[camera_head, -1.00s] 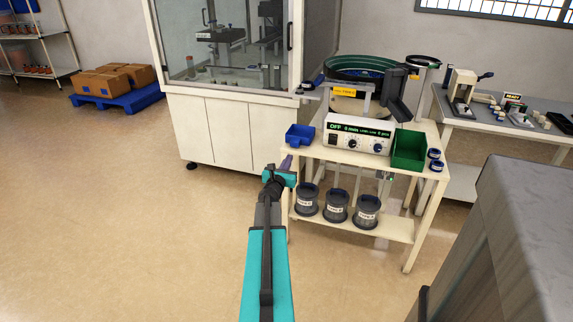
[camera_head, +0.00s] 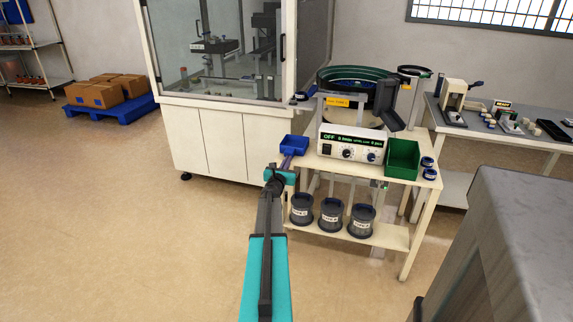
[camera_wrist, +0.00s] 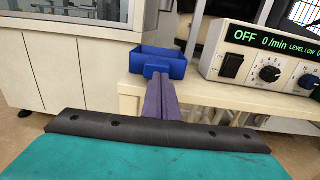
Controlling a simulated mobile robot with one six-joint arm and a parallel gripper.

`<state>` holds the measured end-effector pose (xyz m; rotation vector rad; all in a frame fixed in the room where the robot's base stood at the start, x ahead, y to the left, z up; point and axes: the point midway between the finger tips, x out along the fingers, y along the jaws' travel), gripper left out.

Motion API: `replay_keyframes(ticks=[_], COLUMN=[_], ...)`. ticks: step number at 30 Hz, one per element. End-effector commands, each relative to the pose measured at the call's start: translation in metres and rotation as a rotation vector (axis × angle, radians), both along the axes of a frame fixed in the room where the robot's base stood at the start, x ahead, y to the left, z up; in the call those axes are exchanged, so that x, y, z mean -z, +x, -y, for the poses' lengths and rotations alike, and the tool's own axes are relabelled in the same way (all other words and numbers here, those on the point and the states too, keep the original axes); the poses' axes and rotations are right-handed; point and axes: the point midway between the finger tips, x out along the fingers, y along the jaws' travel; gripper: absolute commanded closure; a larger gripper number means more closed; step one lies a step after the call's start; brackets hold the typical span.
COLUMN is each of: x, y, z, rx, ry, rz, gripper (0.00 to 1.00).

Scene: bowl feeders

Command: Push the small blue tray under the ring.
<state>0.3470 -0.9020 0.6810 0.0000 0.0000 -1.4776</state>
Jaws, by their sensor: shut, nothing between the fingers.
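The small blue tray (camera_head: 294,147) sits at the left front corner of the cream table. It also shows in the wrist view (camera_wrist: 145,62). My gripper (camera_head: 288,163) is shut and empty, with its purple fingers pointing at the tray's near side. In the wrist view the fingertips (camera_wrist: 158,80) overlap the tray's near face; I cannot tell whether they touch it. A small dark ring-like piece (camera_head: 301,96) sticks out left of the bowl feeder, above and behind the tray. It is too small to make out clearly.
The control box (camera_head: 352,144) reads OFF and stands right of the tray. A green bin (camera_head: 403,160) is farther right. The bowl feeder (camera_head: 355,80) stands behind. A white glass-topped cabinet (camera_head: 225,135) is behind and left.

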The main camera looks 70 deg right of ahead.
Motion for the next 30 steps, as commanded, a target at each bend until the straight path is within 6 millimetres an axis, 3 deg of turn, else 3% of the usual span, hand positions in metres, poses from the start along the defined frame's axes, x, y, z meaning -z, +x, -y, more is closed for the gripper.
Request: replay_keyframes(ticks=[19,30], x=[0.001,0.003], y=[0.001,0.005], z=[0.009,0.047], rx=[0.000,0.001], ry=[0.000,-0.001], rz=[0.001,0.001], gripper=[1.00,1.00])
